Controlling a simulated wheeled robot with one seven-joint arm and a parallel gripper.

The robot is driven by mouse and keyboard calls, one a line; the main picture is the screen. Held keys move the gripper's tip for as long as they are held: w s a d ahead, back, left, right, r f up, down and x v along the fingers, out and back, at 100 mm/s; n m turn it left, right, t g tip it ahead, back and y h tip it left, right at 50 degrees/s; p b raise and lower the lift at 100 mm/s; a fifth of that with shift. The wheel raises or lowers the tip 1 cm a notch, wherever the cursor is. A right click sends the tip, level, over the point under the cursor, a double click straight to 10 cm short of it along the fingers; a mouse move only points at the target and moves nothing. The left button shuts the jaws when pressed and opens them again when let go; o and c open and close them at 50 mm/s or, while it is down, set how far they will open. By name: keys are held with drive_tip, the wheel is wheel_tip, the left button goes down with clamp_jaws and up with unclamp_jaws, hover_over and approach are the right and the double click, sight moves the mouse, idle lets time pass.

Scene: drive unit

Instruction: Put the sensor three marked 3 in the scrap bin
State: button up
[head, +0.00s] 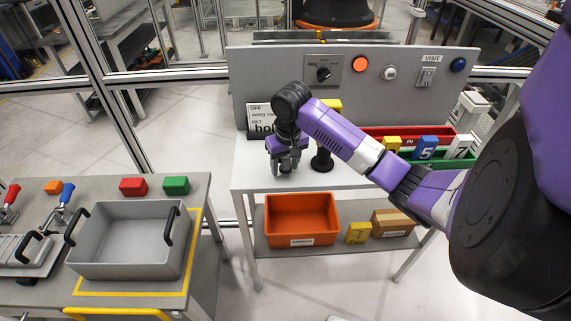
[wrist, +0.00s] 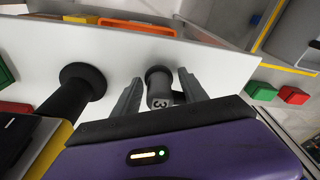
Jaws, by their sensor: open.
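A dark grey cylindrical sensor marked 3 (wrist: 159,90) stands on the white table, seen between my gripper's fingers in the wrist view. My gripper (wrist: 160,77) is open, with a finger on either side of it; I see gaps and no clear contact. In the head view my gripper (head: 287,165) points down over the table's left part and hides the sensor. An orange bin (head: 301,218) with a small unreadable label sits on the shelf below; its edge also shows in the wrist view (wrist: 140,27). I cannot read which bin is for scrap.
A black stand (head: 322,160) with a yellow top is close to the right of my gripper. A sign (head: 262,118) and a panel rise behind. Red and green trays (head: 440,157) with numbered blocks are at right. A grey tray (head: 130,240) stands on the left table.

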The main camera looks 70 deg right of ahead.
clamp_jaws()
drive_tip(key=shift+r, duration=0.1)
idle(0.3)
wheel_tip(320, 180, up, 20)
drive_tip(key=p, duration=0.1)
idle(0.5)
